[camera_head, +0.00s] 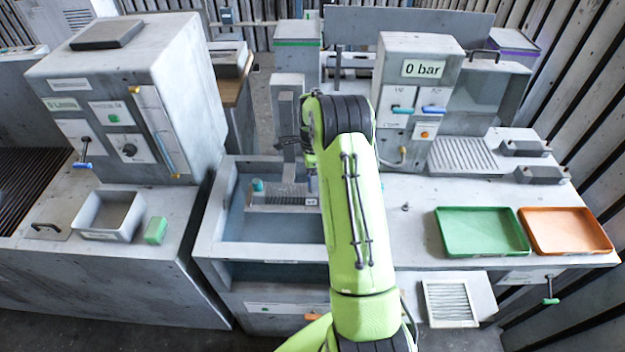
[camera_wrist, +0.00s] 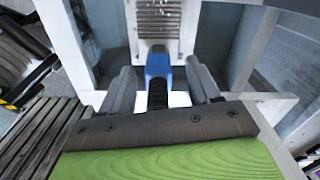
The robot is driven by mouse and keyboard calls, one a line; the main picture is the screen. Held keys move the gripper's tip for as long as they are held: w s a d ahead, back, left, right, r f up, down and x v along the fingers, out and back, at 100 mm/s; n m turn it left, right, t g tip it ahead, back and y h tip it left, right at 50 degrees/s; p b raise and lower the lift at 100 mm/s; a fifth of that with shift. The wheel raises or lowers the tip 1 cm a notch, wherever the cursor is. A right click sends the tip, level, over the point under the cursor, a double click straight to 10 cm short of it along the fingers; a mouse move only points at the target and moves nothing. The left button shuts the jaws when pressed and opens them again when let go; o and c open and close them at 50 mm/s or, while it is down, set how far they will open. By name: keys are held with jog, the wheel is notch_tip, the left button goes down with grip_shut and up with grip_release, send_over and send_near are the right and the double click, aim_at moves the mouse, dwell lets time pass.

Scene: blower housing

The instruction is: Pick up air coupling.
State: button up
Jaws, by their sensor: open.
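In the wrist view a blue piece with a black ribbed lower part (camera_wrist: 158,68) lies between the fingers of my gripper (camera_wrist: 162,82); it looks like the air coupling. The gripper is open, with a visible gap on each side of the blue piece. I cannot tell how far below the fingertips it is. In the head view my green arm reaches over the sunken basin (camera_head: 228,205) in the middle bench. The gripper and the blue piece are mostly hidden there by the arm.
A slotted plate with a teal knob (camera_head: 258,185) stands in the basin. A green tray (camera_head: 483,232) and an orange tray (camera_head: 566,231), both empty, lie on the right bench. A cabinet marked 0 bar (camera_head: 422,69) stands behind. A grey bin (camera_head: 106,213) and green block (camera_head: 156,230) are left.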

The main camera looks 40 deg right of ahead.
grip_shut()
notch_tip(320, 180, up, 10)
jog(key=shift+r, duration=0.1)
dwell(0.5)
